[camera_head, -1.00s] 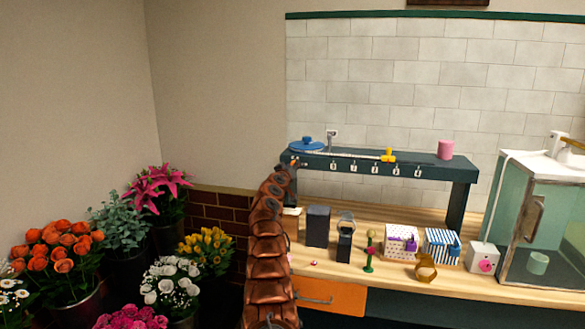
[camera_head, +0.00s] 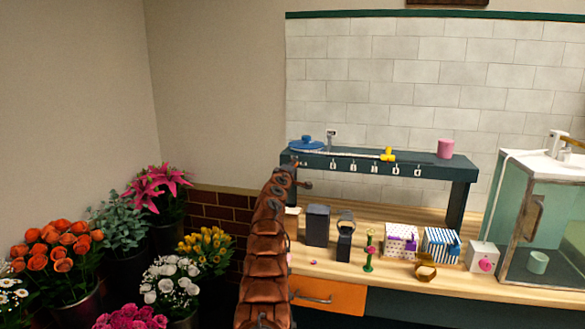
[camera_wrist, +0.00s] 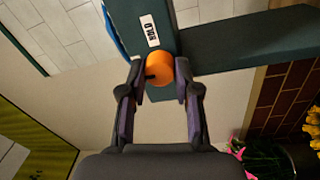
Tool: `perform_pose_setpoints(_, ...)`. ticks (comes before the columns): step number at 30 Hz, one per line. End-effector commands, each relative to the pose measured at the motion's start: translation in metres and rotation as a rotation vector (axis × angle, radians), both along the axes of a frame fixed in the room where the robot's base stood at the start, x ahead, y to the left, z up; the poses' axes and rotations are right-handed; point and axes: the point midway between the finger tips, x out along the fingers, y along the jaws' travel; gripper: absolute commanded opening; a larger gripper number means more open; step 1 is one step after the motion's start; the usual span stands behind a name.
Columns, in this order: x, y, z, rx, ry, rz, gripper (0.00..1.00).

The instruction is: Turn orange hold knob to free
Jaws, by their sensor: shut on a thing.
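The orange hold knob (camera_wrist: 160,68) shows in the wrist view on the dark green rack's end, beside a white label (camera_wrist: 149,30) reading HOLD. A short dark mark lies on the knob's lower left side. My gripper (camera_wrist: 160,82) has its two fingers on either side of the knob and is shut on it. In the head view my gripper (camera_head: 291,166) is at the left end of the dark green rack (camera_head: 440,169), where the knob cannot be made out.
A blue-lidded item (camera_head: 307,144), a yellow piece (camera_head: 388,155) and a pink cylinder (camera_head: 445,149) are on the rack. Small boxes and a glass case (camera_head: 535,225) stand on the wooden counter. Flower buckets fill the lower left. An orange drawer (camera_head: 335,296) is below the counter.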

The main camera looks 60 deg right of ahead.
Motion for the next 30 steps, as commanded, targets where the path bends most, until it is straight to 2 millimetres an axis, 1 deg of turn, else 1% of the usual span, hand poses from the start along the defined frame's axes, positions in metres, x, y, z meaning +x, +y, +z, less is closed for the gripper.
perform_pose_setpoints(9, 0.0014, 0.0011, 0.0008, -0.031, 0.08, 0.002, 0.0)
perform_pose_setpoints(23, 0.0015, 0.001, 0.0002, -0.034, 0.089, 0.003, 0.0)
perform_pose_setpoints(24, 0.0015, 0.001, 0.0002, -0.034, 0.089, 0.003, 0.36)
perform_pose_setpoints(30, 0.0006, 0.0004, -0.0001, -0.033, 0.089, 0.001, 0.57)
